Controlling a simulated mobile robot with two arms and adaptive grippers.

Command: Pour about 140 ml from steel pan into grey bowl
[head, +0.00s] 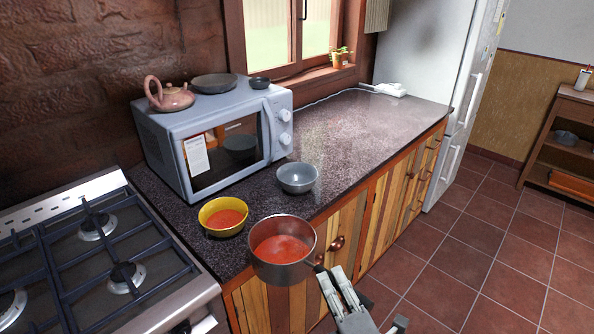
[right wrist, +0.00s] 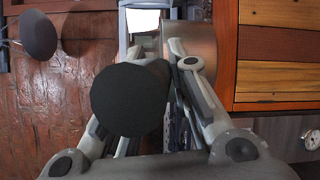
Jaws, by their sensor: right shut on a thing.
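The steel pan (head: 284,273) holds red liquid and looks about level, in front of the counter's front edge. Its steel side also shows in the right wrist view (right wrist: 190,45). My right gripper (head: 332,273) is shut on the pan's dark handle (right wrist: 128,100), at the pan's lower right in the head view. The grey bowl (head: 297,188) stands upright on the counter in front of the microwave, behind the pan and apart from it. Its inside looks empty. My left gripper is not in view.
A yellow bowl (head: 215,230) with red liquid stands on the counter just left of the pan. The microwave (head: 174,130) bears a teapot (head: 170,98) and dishes. A gas stove (head: 100,260) is at left. The counter (head: 345,140) right of the grey bowl is clear.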

